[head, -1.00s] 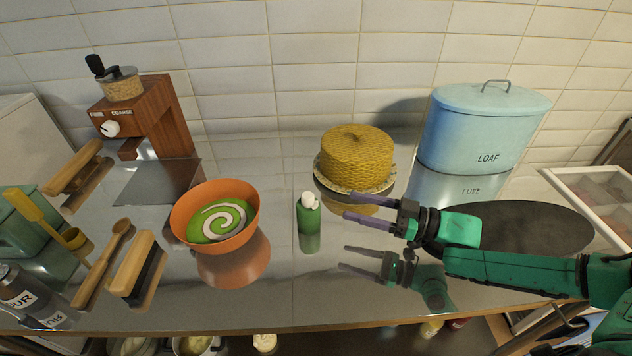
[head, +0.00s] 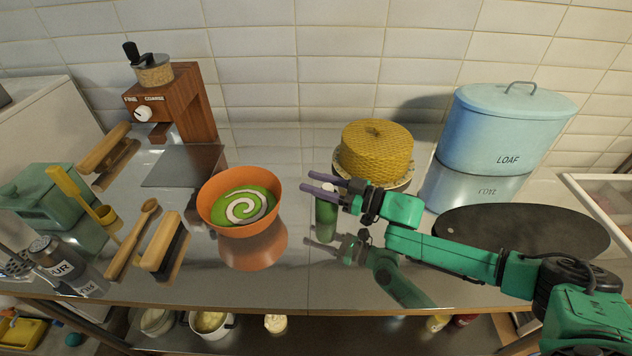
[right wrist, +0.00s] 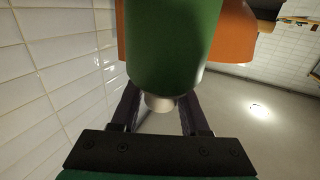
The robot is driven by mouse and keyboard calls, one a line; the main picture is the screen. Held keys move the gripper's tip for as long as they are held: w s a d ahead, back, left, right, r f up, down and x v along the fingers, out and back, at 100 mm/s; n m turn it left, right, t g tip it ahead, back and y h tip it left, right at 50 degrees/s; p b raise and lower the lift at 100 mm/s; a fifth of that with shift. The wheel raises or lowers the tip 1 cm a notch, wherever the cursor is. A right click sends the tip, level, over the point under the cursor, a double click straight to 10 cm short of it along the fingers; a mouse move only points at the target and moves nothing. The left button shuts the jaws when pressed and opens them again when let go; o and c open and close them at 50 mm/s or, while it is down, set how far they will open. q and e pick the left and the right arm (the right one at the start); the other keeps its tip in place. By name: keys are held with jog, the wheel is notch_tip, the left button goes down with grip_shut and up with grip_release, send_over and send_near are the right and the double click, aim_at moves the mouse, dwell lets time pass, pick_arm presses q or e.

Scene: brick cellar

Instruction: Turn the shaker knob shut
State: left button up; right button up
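A small green bottle (head: 326,214) with a white cap stands upright on the shiny counter, taken here as the shaker. In the right wrist view its green body (right wrist: 172,45) fills the top centre, and its white cap (right wrist: 160,103) shows between my fingers. My right gripper (head: 312,183) is open at the height of the bottle's top, one finger on each side of the cap. A gap shows on both sides in the right wrist view. My left gripper is not in view.
An orange bowl (head: 210,205) stands left of the bottle, and a yellow cake (head: 376,150) on a plate stands behind it. A blue LOAF bin (head: 505,130) and dark oval board (head: 520,232) are right. Brushes, a scoop and a grey labelled can (head: 62,264) are left.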

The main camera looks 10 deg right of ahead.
jog(key=c, duration=0.5)
jog(key=shift+a, duration=0.1)
grip_shut()
jog(key=shift+w+d+r+m+t+h+p, duration=0.1)
jog(key=shift+m+t+h+p, duration=0.35)
jog(key=shift+t+p, duration=0.1)
jog(key=shift+w+d+m+t+h+p, duration=0.1)
jog(key=shift+m+t+h+p, duration=0.35)
jog(key=shift+t, duration=0.1)
dwell(0.5)
jog(key=o, duration=1)
grip_release()
jog(key=shift+s, duration=0.1)
